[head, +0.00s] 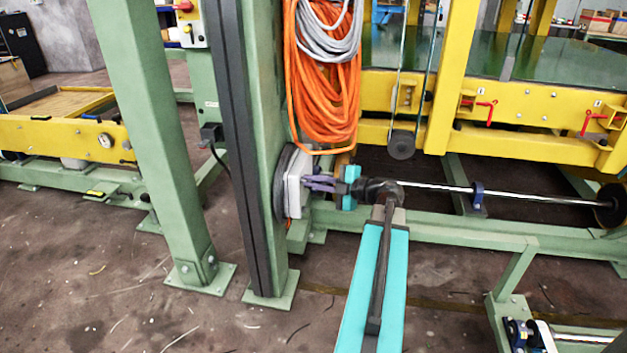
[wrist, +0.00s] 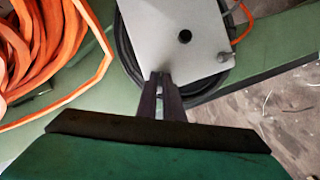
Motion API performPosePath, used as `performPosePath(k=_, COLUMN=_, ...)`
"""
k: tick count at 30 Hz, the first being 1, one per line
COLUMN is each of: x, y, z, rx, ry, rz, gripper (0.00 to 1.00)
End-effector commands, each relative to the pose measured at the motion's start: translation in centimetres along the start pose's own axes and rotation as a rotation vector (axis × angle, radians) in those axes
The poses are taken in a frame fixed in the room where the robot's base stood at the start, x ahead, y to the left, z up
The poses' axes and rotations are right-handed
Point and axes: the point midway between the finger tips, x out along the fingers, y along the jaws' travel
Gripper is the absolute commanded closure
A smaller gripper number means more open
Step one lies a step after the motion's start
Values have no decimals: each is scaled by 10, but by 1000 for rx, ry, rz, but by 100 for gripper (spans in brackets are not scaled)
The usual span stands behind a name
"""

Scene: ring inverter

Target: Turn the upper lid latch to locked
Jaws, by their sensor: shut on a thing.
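A pale grey lid plate (wrist: 178,22) with a dark round hole sits over a black round housing on the green column. It shows edge-on in the head view (head: 293,188). My gripper (wrist: 160,76) reaches the edge of this lid, with its two dark fingers close together. It is shut on the upper lid latch, which is mostly hidden between the fingertips. In the head view my gripper (head: 307,184) meets the lid from the right. The latch's exact angle cannot be made out.
Orange hose coils (head: 325,85) hang just above the lid, and a loop of them (wrist: 40,50) comes near my gripper in the wrist view. The green column (head: 265,240) stands behind the lid. A green post (head: 165,140) stands to the left.

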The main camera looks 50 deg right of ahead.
Motion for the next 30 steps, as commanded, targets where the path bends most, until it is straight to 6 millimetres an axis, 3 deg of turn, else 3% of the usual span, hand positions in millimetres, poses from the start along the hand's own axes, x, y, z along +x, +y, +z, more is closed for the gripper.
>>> performPosePath(k=18, x=2, y=-4, z=1, rx=-339, ry=1, rz=144, gripper=100)
performPosePath(k=30, x=2, y=-3, z=1, rx=-447, ry=0, rz=189, gripper=100)
